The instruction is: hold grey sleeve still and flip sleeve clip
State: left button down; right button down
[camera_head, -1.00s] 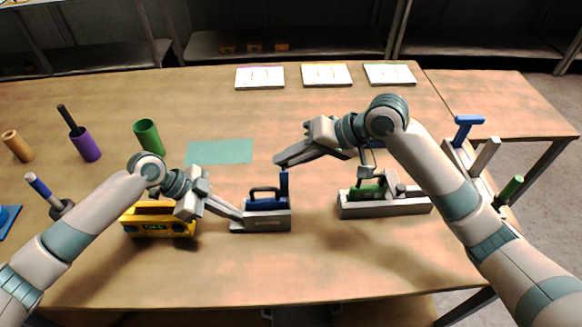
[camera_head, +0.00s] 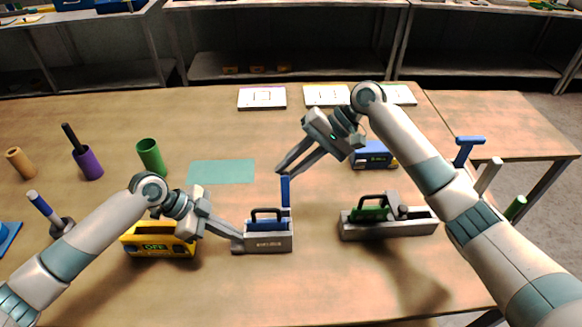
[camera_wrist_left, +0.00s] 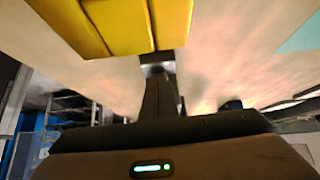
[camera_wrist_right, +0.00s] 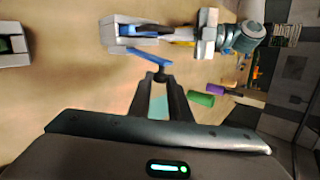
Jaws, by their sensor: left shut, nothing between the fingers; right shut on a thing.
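The grey sleeve (camera_head: 268,243) stands on the table at the centre, with a blue handled block in it. The blue sleeve clip (camera_head: 285,191) stands upright at its right end; it also shows in the right wrist view (camera_wrist_right: 143,57). My right gripper (camera_head: 281,173) is shut on the clip's upper end. In the right wrist view its fingertips (camera_wrist_right: 160,78) meet at that end. My left gripper (camera_head: 240,238) is shut and empty, its tips against the left end of the sleeve. In the left wrist view the contact at the fingertips (camera_wrist_left: 158,70) is largely hidden.
A yellow box (camera_head: 158,241) with green lettering stands left of the sleeve, close to my left gripper. A second grey sleeve (camera_head: 390,227) with a green block stands at the right. A blue box (camera_head: 375,155) sits behind it. A teal mat (camera_head: 221,171) lies flat behind the left arm.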

pick_arm(q)
jog(key=shift+s+f, duration=0.15)
jog(key=shift+f, duration=0.15)
pick_arm(e)
jog(key=shift+s+a+f, duration=0.1)
jog(key=shift+s+f, duration=0.05)
jog(key=c, duration=1.7)
grip_release()
jog(key=shift+o, duration=0.2)
jog(key=v, duration=1.2)
pick_arm(q)
jog(key=shift+r, duration=0.1)
